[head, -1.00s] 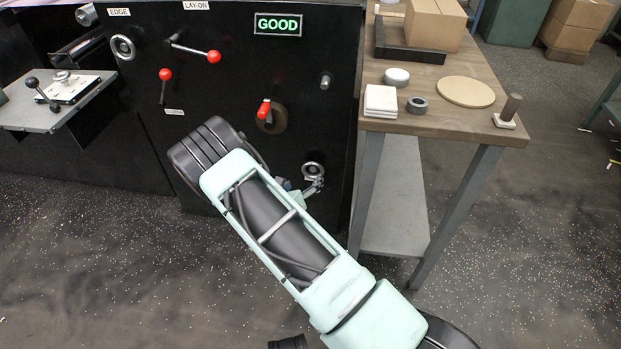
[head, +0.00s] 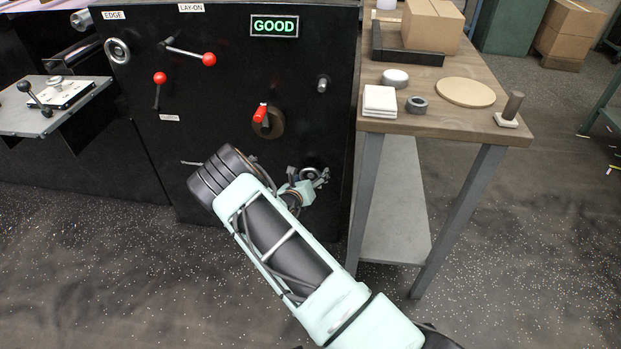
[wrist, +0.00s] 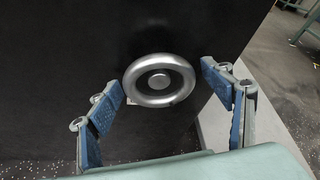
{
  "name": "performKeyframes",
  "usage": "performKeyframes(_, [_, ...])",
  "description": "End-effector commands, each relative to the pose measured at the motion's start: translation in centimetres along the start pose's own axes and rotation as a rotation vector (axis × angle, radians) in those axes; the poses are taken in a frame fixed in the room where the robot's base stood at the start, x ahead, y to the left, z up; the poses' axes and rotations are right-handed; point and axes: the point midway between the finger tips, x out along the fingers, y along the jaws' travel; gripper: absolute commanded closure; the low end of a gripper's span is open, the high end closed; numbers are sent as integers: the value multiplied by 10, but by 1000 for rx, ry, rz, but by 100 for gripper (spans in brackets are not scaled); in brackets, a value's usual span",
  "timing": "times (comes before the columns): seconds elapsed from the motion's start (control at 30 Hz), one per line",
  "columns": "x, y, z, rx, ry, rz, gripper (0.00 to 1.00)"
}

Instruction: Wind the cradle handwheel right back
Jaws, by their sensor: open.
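A silver handwheel (head: 311,172) is mounted low on the black machine front, partly hidden behind my gripper (head: 308,184) in the head view. In the wrist view the same handwheel (wrist: 159,81) faces me as a round metal ring with a central hub. My gripper (wrist: 166,108) is open, with one blue-padded finger to the left of the wheel and one to the right. Gaps show between the pads and the rim, and the gripper holds nothing. No label for this wheel can be read.
Another handwheel (head: 117,51) is under the EDGE label. Red-knobbed levers (head: 209,60) and a red-handled rotary switch (head: 261,113) stick out above my arm. A lit sign (head: 274,26) reads GOOD. A wooden-topped table (head: 440,118) with small parts stands close on the right.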

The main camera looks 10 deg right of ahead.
Motion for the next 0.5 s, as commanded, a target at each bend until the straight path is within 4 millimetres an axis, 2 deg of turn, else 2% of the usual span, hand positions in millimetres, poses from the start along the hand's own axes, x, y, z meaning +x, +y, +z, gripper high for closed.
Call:
performKeyframes(0.07, [0, 0, 0, 0, 0, 0, 26])
performKeyframes(0.43, [0, 0, 0, 0, 0, 0, 67])
performKeyframes(0.5, [0, 0, 0, 0, 0, 0, 68])
